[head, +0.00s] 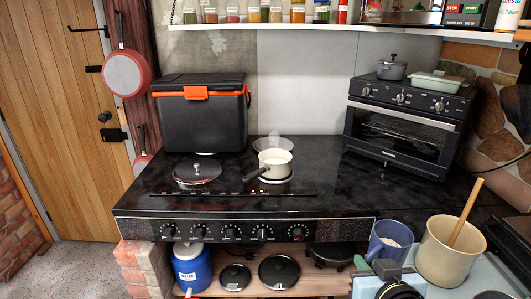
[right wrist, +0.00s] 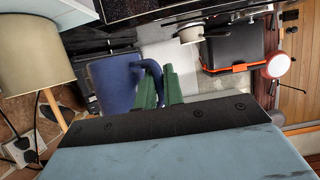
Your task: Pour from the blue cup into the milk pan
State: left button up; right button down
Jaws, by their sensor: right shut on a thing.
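The blue cup (head: 388,240) is at the lower right of the head view, upright or nearly so, with pale contents inside. My right gripper (head: 363,264) is shut on its handle. In the right wrist view the cup (right wrist: 110,84) is left of the green fingers (right wrist: 158,80), and its handle runs between them. My left gripper is not in view.
The black cooktop (head: 330,190) has a lidded dark pan (head: 197,171) on its left. A black cooler (head: 203,112) and an oven (head: 405,125) stand behind. A cream pot (head: 448,255) with a wooden stick is close right of the cup. The cooktop between cup and pan is clear.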

aim_at(266, 170)
jog(key=u, duration=0.5)
jog(key=i, duration=1.6)
jog(key=z, duration=0.6)
